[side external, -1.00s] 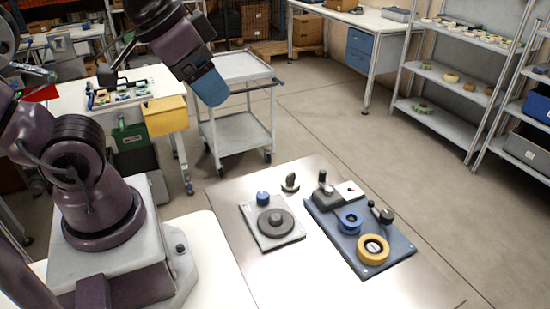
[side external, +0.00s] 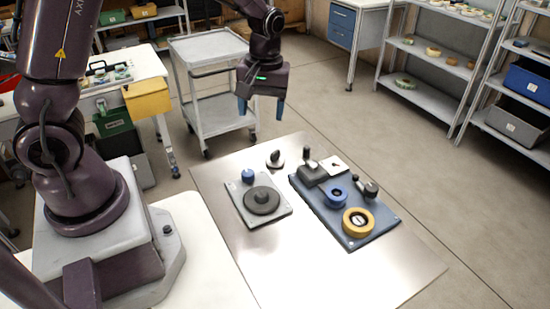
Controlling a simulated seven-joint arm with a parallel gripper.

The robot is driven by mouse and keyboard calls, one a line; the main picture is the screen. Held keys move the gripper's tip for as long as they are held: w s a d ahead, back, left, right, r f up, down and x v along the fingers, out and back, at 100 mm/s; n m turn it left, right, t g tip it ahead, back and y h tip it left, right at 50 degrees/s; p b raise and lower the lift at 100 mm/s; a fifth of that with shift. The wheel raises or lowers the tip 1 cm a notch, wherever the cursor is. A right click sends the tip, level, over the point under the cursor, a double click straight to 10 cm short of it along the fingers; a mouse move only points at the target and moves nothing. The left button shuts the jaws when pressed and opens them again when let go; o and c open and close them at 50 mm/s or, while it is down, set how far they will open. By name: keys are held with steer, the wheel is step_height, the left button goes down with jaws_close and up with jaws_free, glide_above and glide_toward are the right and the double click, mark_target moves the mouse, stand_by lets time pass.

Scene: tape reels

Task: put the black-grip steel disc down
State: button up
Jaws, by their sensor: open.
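The black-grip steel disc (side external: 275,159) sits on the metal tabletop, between the grey plate (side external: 277,213) and the blue plate (side external: 352,237), near the back edge. Its black grip points up; its steel rim shows as a light edge. My gripper (side external: 261,108) is in the air above and behind the disc, blue fingertips pointing down. The fingers are spread apart with nothing between them, clear of the disc.
The grey plate carries a blue knob (side external: 248,176) and a dark round disc (side external: 261,199). The blue plate carries a dark block (side external: 311,173), a blue reel (side external: 336,196), a yellow tape reel (side external: 358,221) and a black knob (side external: 371,188). The tabletop's front (side external: 340,280) is clear.

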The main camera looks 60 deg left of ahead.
steer(key=w+a+f+n, duration=0.3)
steer(key=f+n, duration=0.2)
steer(key=n+y, duration=0.1)
steer(key=n, duration=0.6)
glide_above(275, 151)
steer(key=f, duration=0.7)
steer(key=shift+d+f, duration=0.2)
steer(key=shift+d, duration=0.05)
steer(key=shift+a+f, duration=0.15)
steer(key=shift+f, duration=1.3)
steer(key=shift+a+f, duration=0.1)
steer(key=shift+f, duration=1.35)
steer(key=c, duration=1.2)
steer(key=shift+r, duration=0.1)
